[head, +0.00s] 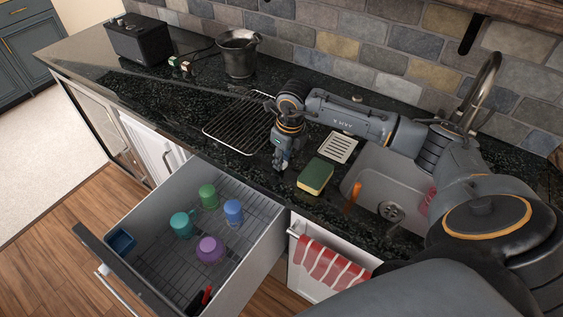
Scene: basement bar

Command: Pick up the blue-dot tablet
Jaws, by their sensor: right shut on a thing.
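My right gripper (281,159) points down over the black countertop, between the wire rack and the sponge. It is shut on a small, pale and bluish thing, which looks like the blue-dot tablet. The fingers hide most of it, so its dot cannot be made out clearly. I cannot tell whether it touches the counter. Two small pale blocks with coloured marks, one (174,61) and another (186,67), stand at the back left of the counter. My left gripper is not in view.
An open drawer (242,262) with several coloured cups juts out below the counter. A wire rack (238,122), a green-yellow sponge (315,176), a white slotted dish (340,147) and the sink (371,187) surround the gripper. A metal pot (238,55) and black box (139,39) stand behind.

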